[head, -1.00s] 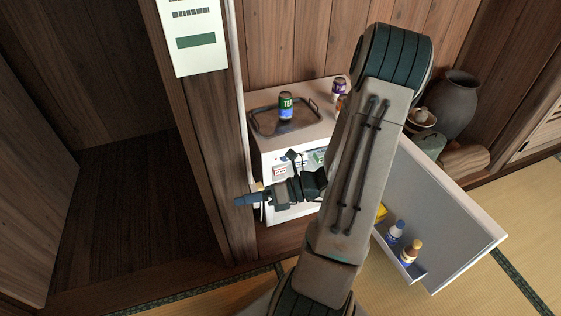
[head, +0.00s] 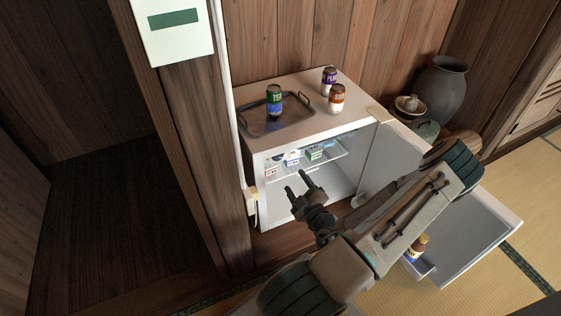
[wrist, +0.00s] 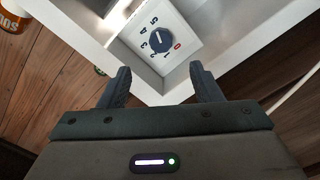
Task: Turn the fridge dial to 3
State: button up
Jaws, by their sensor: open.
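The white fridge (head: 352,137) stands against the wooden wall with its door (head: 470,245) swung open to the right. The dial (wrist: 161,39) is a dark blue knob on a white panel in the wrist view, ringed by the numbers 1 to 5 and a red 0. It carries a pale pointer line, but I cannot tell surely which number it marks. My gripper (head: 297,184) is open and empty in front of the fridge opening. In the wrist view its fingers (wrist: 160,78) point towards the dial, apart from it. The dial is not discernible in the head view.
Small cartons (head: 315,152) sit on the inner shelf. A wooden post (head: 200,160) stands close left.

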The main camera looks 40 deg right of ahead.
aim_at(279, 158)
jog(key=b+x, duration=0.1)
jog(key=x, duration=0.4)
jog(key=b+x, duration=0.2)
jog(key=x, duration=0.3)
jog(key=shift+w+a+f, duration=0.15)
jog(key=shift+a, duration=0.1)
jog(key=shift+b+x, duration=0.35)
jog(key=shift+x, duration=0.45)
jog(key=shift+c, duration=0.3)
jog(key=c, duration=0.9)
